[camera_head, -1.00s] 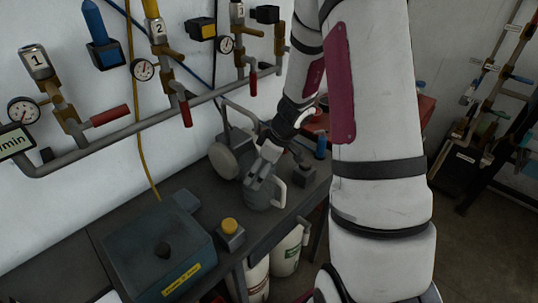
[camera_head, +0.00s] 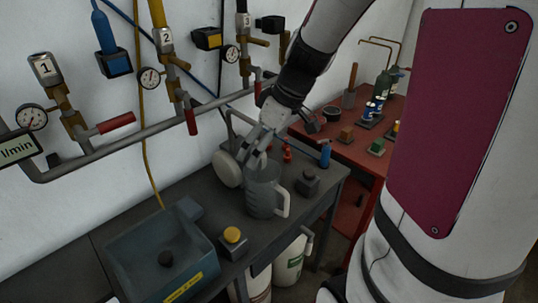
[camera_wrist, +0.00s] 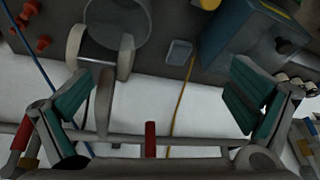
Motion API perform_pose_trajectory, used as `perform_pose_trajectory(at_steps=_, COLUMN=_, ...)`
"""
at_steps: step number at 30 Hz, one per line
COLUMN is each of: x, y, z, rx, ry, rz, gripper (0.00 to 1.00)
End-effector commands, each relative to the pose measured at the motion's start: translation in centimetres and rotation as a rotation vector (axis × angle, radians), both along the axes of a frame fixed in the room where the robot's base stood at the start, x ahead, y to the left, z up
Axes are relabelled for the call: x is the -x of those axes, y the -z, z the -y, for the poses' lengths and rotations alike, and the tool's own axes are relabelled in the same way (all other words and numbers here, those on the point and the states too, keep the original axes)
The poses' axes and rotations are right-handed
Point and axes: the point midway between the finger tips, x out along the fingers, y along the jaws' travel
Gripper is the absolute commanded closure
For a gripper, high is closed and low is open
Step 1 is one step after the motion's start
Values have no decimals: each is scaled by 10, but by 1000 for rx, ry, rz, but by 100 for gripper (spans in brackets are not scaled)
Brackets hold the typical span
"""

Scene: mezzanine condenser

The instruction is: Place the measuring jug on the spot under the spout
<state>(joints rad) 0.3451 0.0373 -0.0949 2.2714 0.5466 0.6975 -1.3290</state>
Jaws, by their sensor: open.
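The measuring jug (camera_head: 263,198) is a grey, open-topped jug with a pale handle on its right. It stands upright on the dark bench (camera_head: 205,212). In the wrist view the jug (camera_wrist: 118,22) shows at the top, cut off by the frame edge. My gripper (camera_head: 250,152) is open and empty, above and just behind the jug rim in the head view. Its spread fingers also show in the wrist view (camera_wrist: 160,88), with nothing between them. A pale round-ended fixture (camera_head: 228,169) stands beside the jug on its left. I cannot clearly make out the spout or the spot beneath it.
A blue-grey box (camera_head: 160,255) and a yellow-button box (camera_head: 232,241) stand on the bench at the front left. Pipes and valves with red handles (camera_head: 116,122) line the wall. A red table (camera_head: 350,148) stands behind.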

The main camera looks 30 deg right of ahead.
Motion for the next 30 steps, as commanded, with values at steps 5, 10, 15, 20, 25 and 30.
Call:
perform_pose_trajectory(at_steps=5, x=39, y=-51, z=-48, rx=6, ry=93, rz=4, gripper=0)
perform_pose_trajectory(at_steps=10, x=83, y=-84, z=-77, rx=16, ry=215, rz=16, gripper=0)
perform_pose_trajectory(at_steps=15, x=125, y=-103, z=-90, rx=24, ry=350, rz=54, gripper=0)
perform_pose_trajectory(at_steps=20, x=150, y=-111, z=-93, rx=21, ry=450, rz=90, gripper=0)
perform_pose_trajectory(at_steps=25, x=159, y=-114, z=-92, rx=16, ry=495, rz=106, gripper=0)
perform_pose_trajectory(at_steps=30, x=159, y=-114, z=-92, rx=15, ry=500, rz=105, gripper=0)
